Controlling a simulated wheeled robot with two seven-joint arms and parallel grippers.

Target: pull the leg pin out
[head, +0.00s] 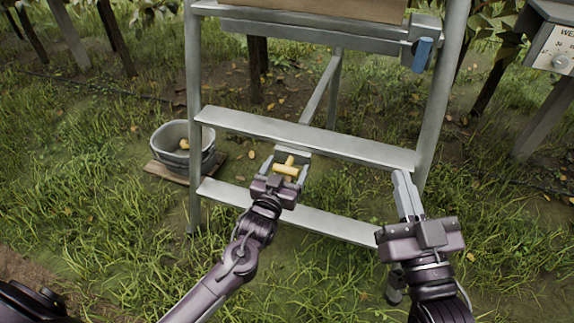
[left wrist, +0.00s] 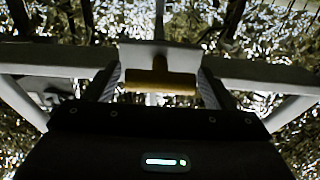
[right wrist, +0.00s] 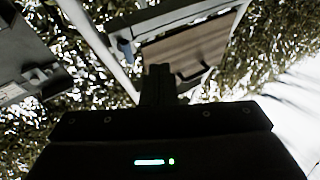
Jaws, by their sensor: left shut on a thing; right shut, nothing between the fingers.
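The leg pin (head: 285,169) has a yellow T-shaped handle and shows in front of the metal stand's lower rungs. My left gripper (head: 286,164) is shut on this handle, with one finger on each end. In the left wrist view the handle (left wrist: 160,84) lies crosswise between the fingers, in front of a pale bracket plate (left wrist: 158,55). The pin's stem points toward the bracket; how deep it sits is hidden. My right gripper (head: 405,193) is shut and empty, beside the stand's right leg. Its closed fingers also show in the right wrist view (right wrist: 158,84).
The metal stand (head: 300,134) has rungs and a wooden board (head: 320,8) on top. A blue handle (head: 422,55) hangs at its upper right. A grey bucket (head: 176,134) stands on a plank at left. A dial box (head: 553,45) stands at far right. Grass lies in front.

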